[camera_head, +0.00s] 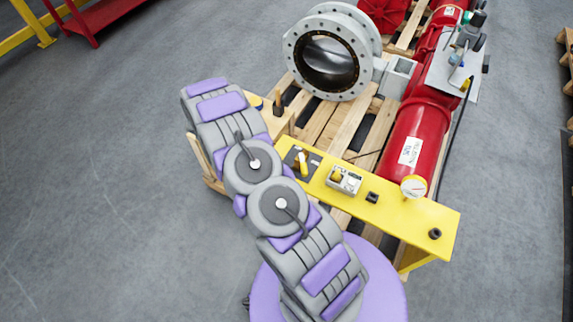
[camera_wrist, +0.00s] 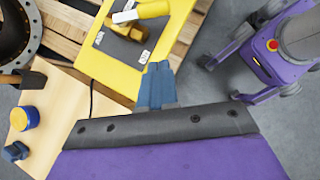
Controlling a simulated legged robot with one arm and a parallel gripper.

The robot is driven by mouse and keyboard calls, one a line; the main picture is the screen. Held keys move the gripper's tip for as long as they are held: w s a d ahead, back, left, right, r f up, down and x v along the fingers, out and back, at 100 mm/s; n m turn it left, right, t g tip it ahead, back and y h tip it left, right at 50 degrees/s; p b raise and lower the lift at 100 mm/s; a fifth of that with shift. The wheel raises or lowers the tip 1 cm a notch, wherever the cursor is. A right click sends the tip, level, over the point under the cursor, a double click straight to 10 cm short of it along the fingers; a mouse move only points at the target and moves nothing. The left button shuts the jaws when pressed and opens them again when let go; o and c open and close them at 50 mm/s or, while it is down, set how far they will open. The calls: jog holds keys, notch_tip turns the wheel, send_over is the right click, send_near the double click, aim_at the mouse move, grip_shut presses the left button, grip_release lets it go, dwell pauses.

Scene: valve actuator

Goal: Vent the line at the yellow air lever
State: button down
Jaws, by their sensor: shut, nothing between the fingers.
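The yellow air lever (camera_head: 302,162) sits on a dark plate at the left part of the yellow panel (camera_head: 400,215). In the wrist view the lever (camera_wrist: 142,12) lies at the top, over the dark plate (camera_wrist: 122,48). My gripper (camera_wrist: 158,72) shows as blue fingers, shut and empty. In the wrist view its tips appear just below the dark plate, near the panel's edge, apart from the lever. In the head view my arm hides the fingers.
A red cylinder (camera_head: 415,145) and grey valve (camera_head: 330,55) rest on the pallet.

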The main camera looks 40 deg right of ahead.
aim_at(303, 165)
jog(key=b+x, duration=0.2)
jog(key=x, duration=0.8)
jog(key=shift+s, duration=0.1)
jog(key=shift+s+d+f+b, duration=0.1)
jog(key=shift+s+d+b, duration=0.2)
jog(key=shift+d, duration=0.25)
jog(key=shift+s+d+f+b, duration=0.1)
jog(key=shift+s+d+b, duration=0.2)
jog(key=shift+d, duration=0.25)
jog(key=shift+s+d, duration=0.3)
jog(key=shift+d, duration=0.35)
jog(key=shift+s, duration=0.1)
